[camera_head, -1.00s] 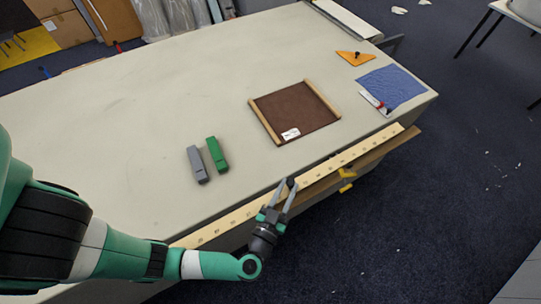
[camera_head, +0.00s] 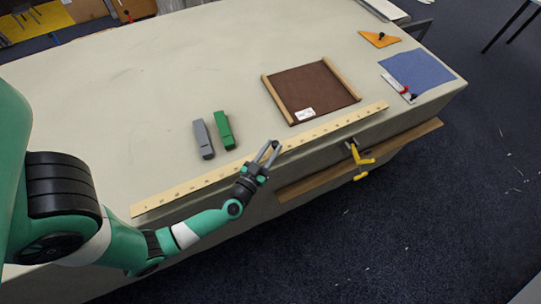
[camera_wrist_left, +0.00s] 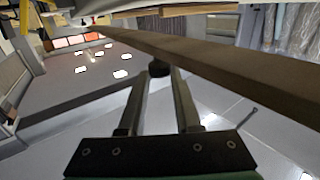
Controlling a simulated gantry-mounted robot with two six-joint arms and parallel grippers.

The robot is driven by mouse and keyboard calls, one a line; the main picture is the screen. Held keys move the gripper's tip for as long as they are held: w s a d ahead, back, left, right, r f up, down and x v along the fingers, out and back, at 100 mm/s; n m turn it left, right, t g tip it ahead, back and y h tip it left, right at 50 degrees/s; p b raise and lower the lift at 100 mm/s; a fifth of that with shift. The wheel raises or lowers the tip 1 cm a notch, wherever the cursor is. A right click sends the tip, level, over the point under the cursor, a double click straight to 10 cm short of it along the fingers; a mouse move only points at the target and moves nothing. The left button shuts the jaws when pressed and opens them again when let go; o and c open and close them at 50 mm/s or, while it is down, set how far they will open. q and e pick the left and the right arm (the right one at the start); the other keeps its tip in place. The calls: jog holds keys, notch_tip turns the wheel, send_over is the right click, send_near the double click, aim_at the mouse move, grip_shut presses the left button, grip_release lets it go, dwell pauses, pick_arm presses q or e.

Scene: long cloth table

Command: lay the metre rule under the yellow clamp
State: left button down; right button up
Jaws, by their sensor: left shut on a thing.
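The metre rule (camera_head: 190,186) is a long pale wooden strip with dark marks, running diagonally over the front of the tabletop. I cannot tell whether it touches the cloth. My left gripper (camera_head: 270,151) is shut at the middle of the rule's near edge. In the left wrist view, its fingers (camera_wrist_left: 159,85) close on a small dark knob (camera_wrist_left: 158,68), next to a brown wooden bar. The yellow clamp (camera_head: 361,158) is at the table's front edge, on the near side of the rule's right part. My right gripper is not in view.
A brown wooden ledge (camera_head: 310,184) runs along the table front. Behind the rule are a grey block (camera_head: 203,139), a green block (camera_head: 225,131), a brown mat with wooden bars (camera_head: 306,87), a blue cloth (camera_head: 420,70) and an orange triangle (camera_head: 379,39). The back left tabletop is clear.

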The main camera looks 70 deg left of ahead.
aim_at(273, 149)
pick_arm(q)
jog(key=f+b, duration=0.3)
jog(key=f, duration=0.1)
jog(key=shift+a, duration=0.25)
jog(key=shift+r, duration=0.25)
jog(key=c, duration=0.6)
grip_release()
jog(key=shift+f, duration=0.1)
jog(key=shift+s, duration=0.1)
jog(key=p+v, duration=0.2)
jog(key=v, duration=1)
jog(key=shift+p, duration=0.4)
